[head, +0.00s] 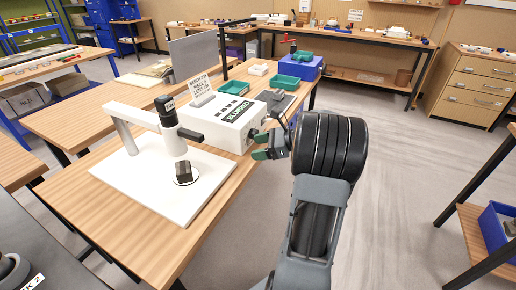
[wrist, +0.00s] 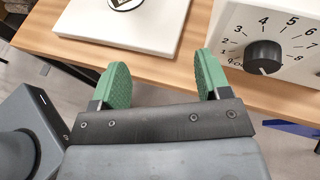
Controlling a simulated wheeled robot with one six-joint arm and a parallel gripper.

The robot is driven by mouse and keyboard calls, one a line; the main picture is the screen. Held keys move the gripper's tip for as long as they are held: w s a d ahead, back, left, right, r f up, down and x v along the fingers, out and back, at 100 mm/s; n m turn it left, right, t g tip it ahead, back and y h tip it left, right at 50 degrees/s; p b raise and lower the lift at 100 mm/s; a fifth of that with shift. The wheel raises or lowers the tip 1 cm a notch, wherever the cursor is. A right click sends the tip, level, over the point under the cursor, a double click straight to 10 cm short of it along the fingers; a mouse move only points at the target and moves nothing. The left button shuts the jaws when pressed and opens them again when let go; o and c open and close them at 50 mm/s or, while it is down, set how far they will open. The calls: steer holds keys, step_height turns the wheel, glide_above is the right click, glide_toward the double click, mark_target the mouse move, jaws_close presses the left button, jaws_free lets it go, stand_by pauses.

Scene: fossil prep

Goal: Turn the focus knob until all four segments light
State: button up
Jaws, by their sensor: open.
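A white box (head: 208,126) on the wooden bench carries a dark panel with several small pale bars (head: 236,110) and a sign reading BLURRED. Whether any bar is lit is hard to tell. The black focus knob (wrist: 263,57) is on the box's face, inside a dial numbered 1 to 8, in the upper right of the wrist view. A white mark shows near the knob's lower edge. My gripper (head: 261,146) is beside this face, with green fingertips spread apart. In the wrist view my gripper (wrist: 163,70) is empty, and the knob is right of both fingers, not between them.
A microscope stand (head: 172,135) with a dark specimen is on a white base board (head: 128,172) left of the box. A card sign (head: 200,86) stands on the box. Green trays (head: 296,86) and a blue box lie behind. Open floor is at right.

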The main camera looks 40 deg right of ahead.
mark_target(254, 134)
steer(key=s+d+f+m+t+h+b, duration=0.1)
steer(key=d+f+m+t, duration=0.2)
steer(key=d, duration=0.4)
steer(key=d+f+m+t+h+b, duration=0.1)
steer(key=d+f+m+t, duration=0.1)
steer(key=d+m+t, duration=0.3)
steer(key=shift+g, duration=0.9)
steer(key=x, duration=1.2)
steer(key=shift+w+d+r, duration=0.2)
steer(key=shift+w+r, duration=0.15)
steer(key=shift+w, duration=0.05)
steer(key=shift+n, duration=0.3)
steer(key=c, duration=0.9)
